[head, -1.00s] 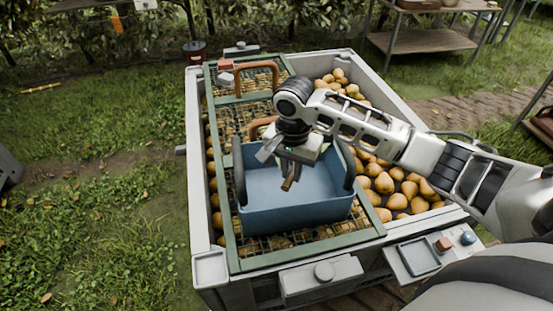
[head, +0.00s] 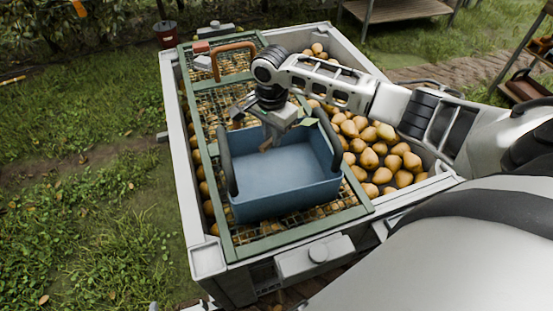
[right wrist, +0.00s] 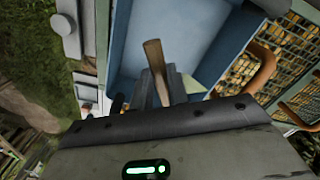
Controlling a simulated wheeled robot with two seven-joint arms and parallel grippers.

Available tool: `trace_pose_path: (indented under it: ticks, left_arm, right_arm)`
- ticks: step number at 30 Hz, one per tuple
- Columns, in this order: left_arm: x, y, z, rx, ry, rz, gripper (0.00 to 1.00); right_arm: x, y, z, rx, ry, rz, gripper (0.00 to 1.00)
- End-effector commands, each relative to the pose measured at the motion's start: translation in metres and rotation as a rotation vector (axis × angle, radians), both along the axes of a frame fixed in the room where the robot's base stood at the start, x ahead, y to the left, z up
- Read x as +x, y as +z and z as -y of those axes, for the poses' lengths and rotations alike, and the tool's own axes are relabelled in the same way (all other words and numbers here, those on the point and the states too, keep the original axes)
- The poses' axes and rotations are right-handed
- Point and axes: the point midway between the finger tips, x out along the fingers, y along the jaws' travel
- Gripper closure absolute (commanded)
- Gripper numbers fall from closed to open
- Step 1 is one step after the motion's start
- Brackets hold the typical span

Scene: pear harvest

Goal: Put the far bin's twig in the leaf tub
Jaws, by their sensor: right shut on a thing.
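My right gripper (head: 272,133) is shut on a brown twig (head: 264,146). It holds the twig over the far part of a blue open tub (head: 290,205) with dark upright handles. In the right wrist view the twig (right wrist: 153,57) sticks out of the jaws above the blue tub (right wrist: 205,45). A small green leaf-like piece (head: 308,121) shows beside the gripper; I cannot tell if it is attached to the twig. The blue tub stands on a green-framed mesh rack and its visible floor looks empty. My left gripper is not in view.
The large grey bin (head: 183,150) holds many pears (head: 368,157) under and beside the green rack (head: 228,240). A brown curved handle (head: 234,47) rises from the rack behind the tub.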

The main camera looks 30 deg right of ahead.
Motion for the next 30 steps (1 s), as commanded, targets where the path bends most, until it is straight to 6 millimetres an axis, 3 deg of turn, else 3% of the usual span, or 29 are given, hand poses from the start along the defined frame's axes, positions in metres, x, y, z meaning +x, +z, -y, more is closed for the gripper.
trace_pose_path:
  ticks: [9, 10, 12, 23, 26, 30]
  left_arm:
    - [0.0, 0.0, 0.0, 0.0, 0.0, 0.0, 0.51]
    - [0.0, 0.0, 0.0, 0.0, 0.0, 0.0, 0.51]
    - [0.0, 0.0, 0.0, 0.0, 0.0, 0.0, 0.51]
    - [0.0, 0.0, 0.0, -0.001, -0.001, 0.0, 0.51]
    - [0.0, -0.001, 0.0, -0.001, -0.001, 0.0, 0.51]
    - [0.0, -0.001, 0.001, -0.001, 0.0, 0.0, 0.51]
  right_arm:
    - [0.0, -0.002, 0.0, 0.0, 0.001, 0.0, 1.0]
    - [0.0, -0.002, 0.0, 0.0, 0.001, 0.0, 0.75]
    - [0.0, -0.002, 0.0, 0.0, 0.001, 0.0, 0.58]
    - [0.0, 0.002, 0.0, 0.002, 0.001, 0.002, 0.58]
    - [0.001, 0.014, -0.001, 0.002, 0.002, 0.004, 0.58]
    - [0.001, 0.044, 0.0, 0.002, 0.001, 0.007, 0.58]
